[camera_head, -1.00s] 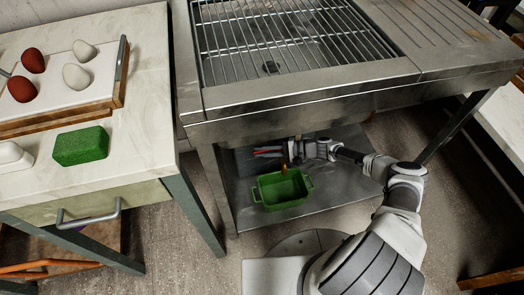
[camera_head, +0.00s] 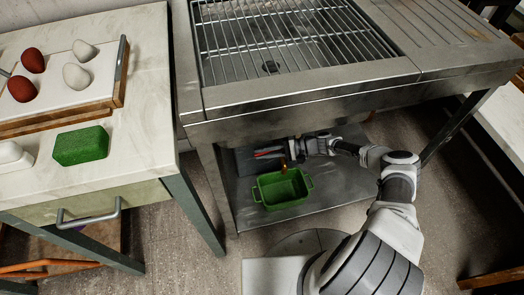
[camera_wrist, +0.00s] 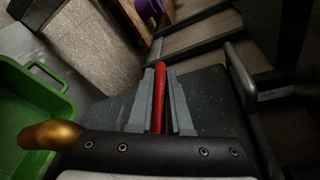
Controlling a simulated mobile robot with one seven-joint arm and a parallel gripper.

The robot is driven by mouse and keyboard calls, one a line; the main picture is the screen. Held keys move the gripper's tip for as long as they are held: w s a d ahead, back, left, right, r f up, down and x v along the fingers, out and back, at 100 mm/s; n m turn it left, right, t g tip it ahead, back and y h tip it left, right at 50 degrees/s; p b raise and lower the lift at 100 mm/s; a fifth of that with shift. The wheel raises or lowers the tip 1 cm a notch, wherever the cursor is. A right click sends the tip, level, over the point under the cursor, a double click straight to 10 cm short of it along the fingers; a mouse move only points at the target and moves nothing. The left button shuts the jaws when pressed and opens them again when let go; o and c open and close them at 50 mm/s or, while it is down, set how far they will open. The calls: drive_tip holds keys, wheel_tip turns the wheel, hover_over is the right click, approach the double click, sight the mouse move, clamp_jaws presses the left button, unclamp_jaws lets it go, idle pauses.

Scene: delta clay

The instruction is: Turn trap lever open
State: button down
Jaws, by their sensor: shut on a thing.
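The red trap lever (camera_wrist: 159,98) lies lengthwise between the two grey fingers of my gripper (camera_wrist: 160,86) in the wrist view, and the fingers are shut on it. In the head view, my gripper (camera_head: 270,153) is under the steel sink, with a little red showing at its fingers. A brass-coloured spout (camera_wrist: 48,134) is at the left of the wrist view. It also shows just below my gripper in the head view (camera_head: 284,168). The trap's body and the lever's pivot are hidden.
A green tub (camera_head: 283,203) stands on the sink's lower shelf (camera_head: 335,186), below the spout. The steel sink (camera_head: 310,92) with its wire rack is overhead, its legs on both sides. A counter (camera_head: 140,105) with a green sponge (camera_head: 81,145) stands left.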

drive_tip(key=shift+s+d+n+g, duration=0.25)
drive_tip(key=shift+s+n+g, duration=0.2)
drive_tip(key=shift+n+g, duration=0.5)
drive_tip(key=c, duration=0.8)
unclamp_jaws()
drive_tip(key=shift+c, duration=0.2)
drive_tip(key=v, duration=1.7)
drive_tip(key=shift+w+r, duration=0.15)
drive_tip(key=shift+w, duration=0.05)
drive_tip(key=shift+d, duration=0.15)
